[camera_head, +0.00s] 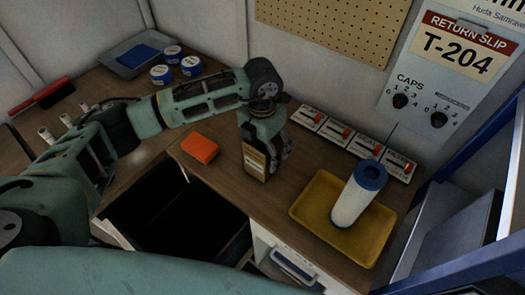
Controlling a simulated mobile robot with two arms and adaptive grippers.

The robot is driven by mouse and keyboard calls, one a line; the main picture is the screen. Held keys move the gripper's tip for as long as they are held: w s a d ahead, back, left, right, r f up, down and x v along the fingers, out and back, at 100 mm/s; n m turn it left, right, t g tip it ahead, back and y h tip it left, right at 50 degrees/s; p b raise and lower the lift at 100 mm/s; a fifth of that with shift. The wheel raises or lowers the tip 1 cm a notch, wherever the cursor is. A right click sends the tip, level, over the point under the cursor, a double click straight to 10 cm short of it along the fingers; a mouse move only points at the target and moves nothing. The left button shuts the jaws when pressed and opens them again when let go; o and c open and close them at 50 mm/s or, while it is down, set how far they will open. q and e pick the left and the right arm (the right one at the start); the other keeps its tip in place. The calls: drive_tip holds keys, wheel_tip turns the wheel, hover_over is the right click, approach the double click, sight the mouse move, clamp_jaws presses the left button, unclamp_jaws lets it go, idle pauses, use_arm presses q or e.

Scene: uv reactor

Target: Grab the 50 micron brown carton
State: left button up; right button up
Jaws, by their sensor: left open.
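A dark brown carton (254,160) with a pale label stands upright on the wooden counter, near its middle. The label is too small to read, so I cannot tell whether it says 50 micron. My left gripper (275,152) points down at the carton, its fingers open and overlapping the carton's upper right part. I cannot tell whether the fingers touch it or are on both sides of it; the gripper hides the carton's top and right side. My right gripper is not in view.
An orange block (200,148) lies left of the carton. A yellow tray (312,215) with a white, blue-capped filter cylinder (352,202) stands right. Several switch boxes (335,132) line the back wall. An open dark drawer (180,225) is in front.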

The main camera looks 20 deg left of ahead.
use_arm(q)
drive_tip(key=shift+f, duration=0.95)
drive_tip(key=shift+c, duration=0.3)
drive_tip(key=c, duration=1.2)
